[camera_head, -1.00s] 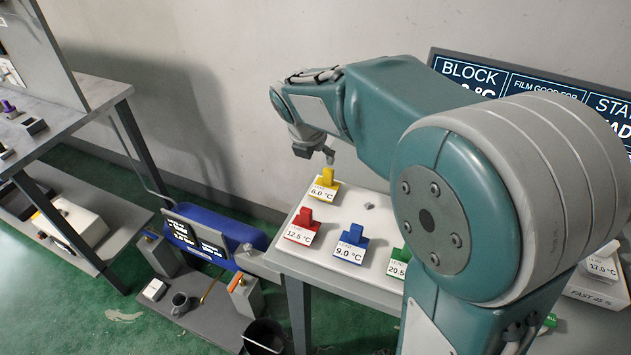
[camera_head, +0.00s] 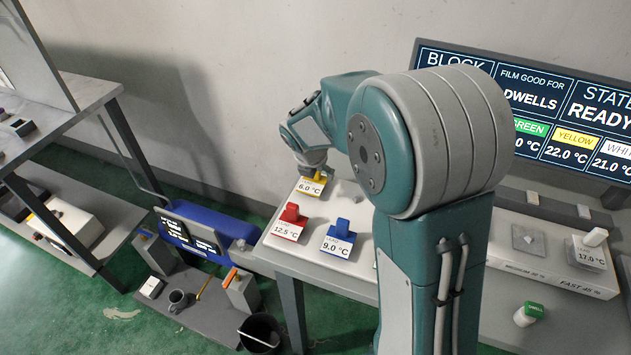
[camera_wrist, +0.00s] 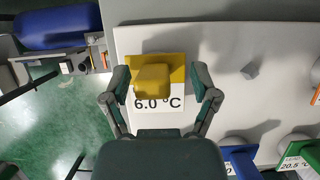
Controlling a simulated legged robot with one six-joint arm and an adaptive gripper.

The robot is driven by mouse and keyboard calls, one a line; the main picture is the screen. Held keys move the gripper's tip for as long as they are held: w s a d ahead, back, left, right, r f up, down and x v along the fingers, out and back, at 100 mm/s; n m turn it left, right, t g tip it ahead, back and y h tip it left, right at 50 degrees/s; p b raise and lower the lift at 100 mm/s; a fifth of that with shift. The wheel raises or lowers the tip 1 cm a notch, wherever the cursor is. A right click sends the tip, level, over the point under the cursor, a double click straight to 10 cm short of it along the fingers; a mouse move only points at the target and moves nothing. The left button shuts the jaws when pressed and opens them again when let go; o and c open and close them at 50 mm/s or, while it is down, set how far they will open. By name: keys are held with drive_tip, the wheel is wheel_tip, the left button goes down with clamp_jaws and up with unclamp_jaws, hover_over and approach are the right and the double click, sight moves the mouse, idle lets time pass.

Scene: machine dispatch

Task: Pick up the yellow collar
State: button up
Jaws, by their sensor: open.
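The yellow collar (camera_wrist: 154,76) sits upright on the white bench top, with a 6.0 °C label on its front. In the head view the yellow collar (camera_head: 311,184) is at the bench's back left corner, its upper part hidden by my gripper. My gripper (camera_wrist: 160,84) is open, one finger on each side of the yellow block in the wrist view. The fingers look apart from it, with a gap on both sides. In the head view my gripper (camera_head: 314,165) is directly above the collar.
A red collar (camera_head: 290,222) labelled 12.5 °C and a blue collar (camera_head: 340,240) labelled 9.0 °C stand nearer the front. A small grey peg (camera_wrist: 250,70) stands right of the yellow collar. A blue machine (camera_head: 200,232) is left of the bench, and a screen (camera_head: 540,115) is behind right.

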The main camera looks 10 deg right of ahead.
drive_tip(key=shift+a, duration=0.4)
clamp_jaws()
drive_tip(key=shift+a, duration=0.2)
drive_tip(key=shift+d, duration=0.25)
